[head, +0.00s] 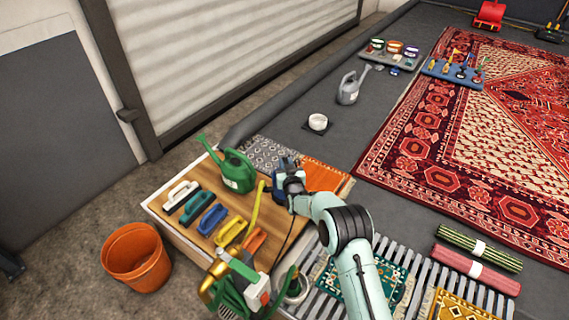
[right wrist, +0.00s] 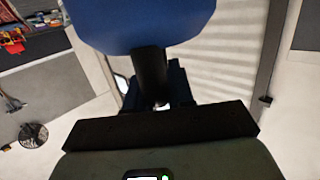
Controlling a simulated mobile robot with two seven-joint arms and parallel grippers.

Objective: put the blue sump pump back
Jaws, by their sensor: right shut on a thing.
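My right gripper (head: 287,178) is shut on the blue sump pump (head: 277,191) near the right end of the wooden bench top. Only a little of the pump's blue body shows there, because the dark gripper hides most of it. In the right wrist view the pump (right wrist: 145,22) fills the top middle as a rounded blue body, with a dark part below it between the fingers. Whether the pump touches the bench or hangs above it, I cannot tell. My left gripper is not in view.
The wooden bench top (head: 166,221) holds a green watering can (head: 237,172) and several coloured brushes (head: 213,219). An orange bucket (head: 137,257) stands on the floor. A slatted rack (head: 417,282) with small rugs lies at the front right.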

